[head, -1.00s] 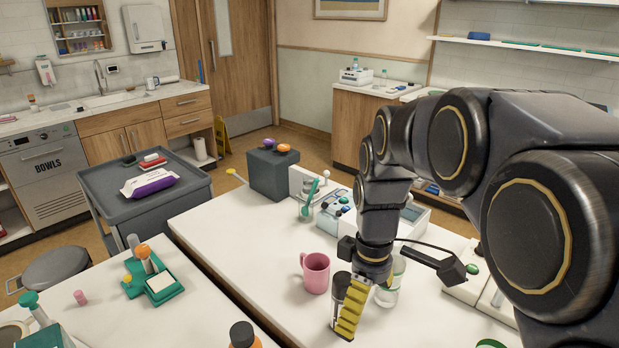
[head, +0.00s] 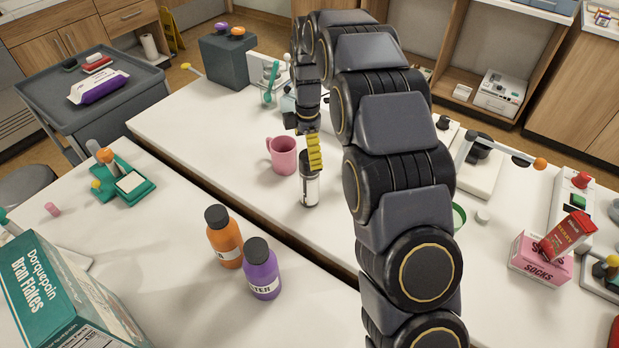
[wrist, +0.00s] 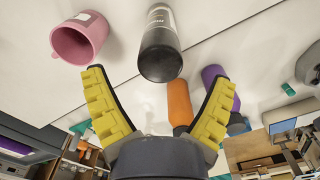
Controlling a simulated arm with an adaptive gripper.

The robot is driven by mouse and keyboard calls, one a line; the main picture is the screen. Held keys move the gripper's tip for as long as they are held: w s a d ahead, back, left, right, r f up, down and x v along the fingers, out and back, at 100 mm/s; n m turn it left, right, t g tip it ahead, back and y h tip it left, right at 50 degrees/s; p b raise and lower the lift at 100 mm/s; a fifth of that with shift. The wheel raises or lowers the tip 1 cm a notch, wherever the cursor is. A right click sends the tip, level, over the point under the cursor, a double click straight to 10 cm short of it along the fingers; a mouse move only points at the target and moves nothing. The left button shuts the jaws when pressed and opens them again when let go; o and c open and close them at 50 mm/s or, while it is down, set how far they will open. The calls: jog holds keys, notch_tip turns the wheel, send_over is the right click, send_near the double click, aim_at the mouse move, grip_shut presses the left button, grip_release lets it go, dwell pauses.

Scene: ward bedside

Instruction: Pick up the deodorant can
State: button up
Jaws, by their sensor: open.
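The deodorant can (head: 310,189), pale with a dark top, stands upright on the white table. It also shows in the wrist view (wrist: 159,30), its dark rounded end towards the camera. My gripper (wrist: 155,74) is open, one yellow finger on each side of the can's dark end in that picture. In the head view my gripper (head: 314,152) is at the can's top, and a yellow finger partly covers it. I cannot tell whether a finger touches the can.
A pink mug (head: 283,155) stands close left of the can. Orange (head: 224,240) and purple (head: 261,272) bottles stand nearer, on another table beyond a dark gap. Some bare tabletop lies left of the mug.

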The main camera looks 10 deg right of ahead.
aim_at(310, 180)
jog(key=f, duration=0.4)
jog(key=shift+d+f, duration=0.1)
jog(key=shift+d, duration=0.1)
jog(key=c, duration=1.2)
jog(key=shift+o, duration=0.2)
jog(key=shift+r, duration=0.2)
